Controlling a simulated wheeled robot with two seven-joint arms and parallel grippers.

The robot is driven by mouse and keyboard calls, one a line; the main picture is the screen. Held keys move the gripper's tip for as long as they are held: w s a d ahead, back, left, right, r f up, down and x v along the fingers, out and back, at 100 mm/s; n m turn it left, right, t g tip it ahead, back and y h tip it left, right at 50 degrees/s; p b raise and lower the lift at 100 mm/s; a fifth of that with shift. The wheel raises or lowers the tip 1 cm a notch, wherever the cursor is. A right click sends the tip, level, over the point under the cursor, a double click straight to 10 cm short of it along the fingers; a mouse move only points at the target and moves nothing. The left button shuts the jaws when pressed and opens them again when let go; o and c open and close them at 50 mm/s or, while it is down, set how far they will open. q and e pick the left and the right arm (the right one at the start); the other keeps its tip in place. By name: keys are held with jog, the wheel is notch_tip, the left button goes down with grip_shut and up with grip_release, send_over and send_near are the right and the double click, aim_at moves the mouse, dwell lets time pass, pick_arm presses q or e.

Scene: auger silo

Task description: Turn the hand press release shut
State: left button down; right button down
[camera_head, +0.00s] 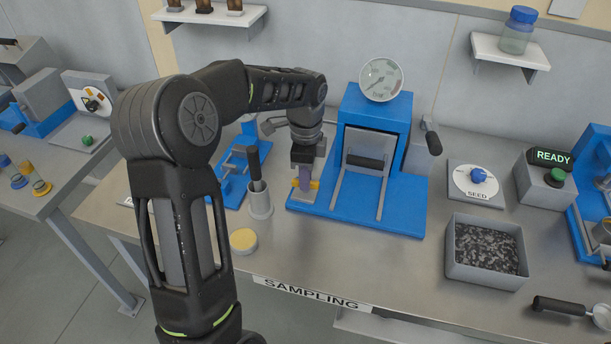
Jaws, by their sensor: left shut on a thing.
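The blue hand press (375,112) stands on the steel bench, with a round dial gauge (381,79) on top and a black-gripped bar at its front. The hand press release (314,184) is at the left of the press base. Only small yellow parts of it show, on both sides of my fingers. My left gripper (304,181) points down there and is shut on the release. The fingers cover most of it, so its turn angle cannot be read. My right gripper is not in view.
A grey cup (260,204) with a dark-handled tool stands left of the press, near a yellow-topped disc (243,241). A seed dial (476,185), a grey tray (487,252) of dark seeds and a READY box (545,184) are to the right. The front middle bench is clear.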

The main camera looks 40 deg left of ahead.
pick_arm(q)
jog(key=shift+m, duration=0.7)
jog(key=c, duration=1.5)
grip_release()
jog(key=shift+o, duration=0.2)
notch_tip(320, 180, up, 8)
jog(key=shift+f+b, duration=0.1)
jog(key=shift+b, duration=0.3)
